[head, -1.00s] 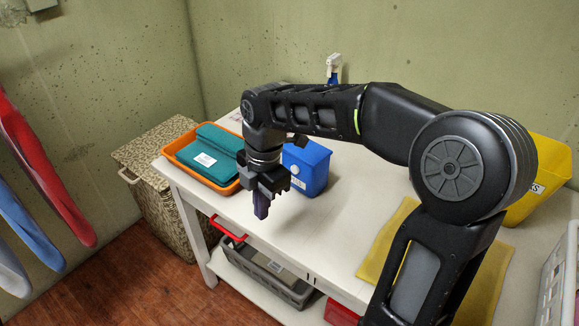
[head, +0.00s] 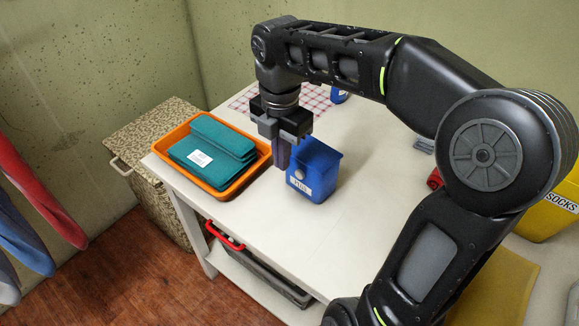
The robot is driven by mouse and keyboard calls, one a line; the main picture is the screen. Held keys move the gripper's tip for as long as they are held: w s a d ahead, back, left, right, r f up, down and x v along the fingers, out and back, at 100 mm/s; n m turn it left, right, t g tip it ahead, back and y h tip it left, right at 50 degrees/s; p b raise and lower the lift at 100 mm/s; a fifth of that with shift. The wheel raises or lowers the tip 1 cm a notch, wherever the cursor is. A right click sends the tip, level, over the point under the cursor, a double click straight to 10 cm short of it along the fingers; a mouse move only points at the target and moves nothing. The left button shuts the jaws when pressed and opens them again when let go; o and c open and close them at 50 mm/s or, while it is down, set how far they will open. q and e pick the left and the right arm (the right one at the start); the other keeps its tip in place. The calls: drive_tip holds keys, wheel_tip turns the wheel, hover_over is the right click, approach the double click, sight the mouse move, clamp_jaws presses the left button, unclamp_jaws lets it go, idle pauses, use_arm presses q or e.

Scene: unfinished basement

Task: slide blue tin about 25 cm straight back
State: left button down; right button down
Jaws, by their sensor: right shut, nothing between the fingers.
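The blue tin (head: 318,173) is a box with a sloped lid, a round white knob and a white label on its front. It stands upright on the white table (head: 262,217), right of the orange tray. My right gripper (head: 283,166) points down at the tin's front left. Its fingers are shut and empty, and overlap the tin's left edge in the picture; I cannot tell whether they touch it. My left gripper is not in view.
An orange tray (head: 257,173) with folded teal cloth (head: 208,150) lies left of the tin. A red checked cloth (head: 242,103) and a blue item (head: 339,96) are behind. A yellow bin (head: 553,218) labelled SOCKS and a yellow mat (head: 517,290) are at right. The table's front is clear.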

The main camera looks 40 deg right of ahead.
sight(311, 171)
wheel_tip(311, 171, down, 10)
drive_tip(key=shift+r, duration=0.15)
drive_tip(key=d, duration=0.3)
drive_tip(key=shift+w, duration=0.4)
drive_tip(key=shift+w+d, duration=0.1)
drive_tip(key=shift+d, duration=0.3)
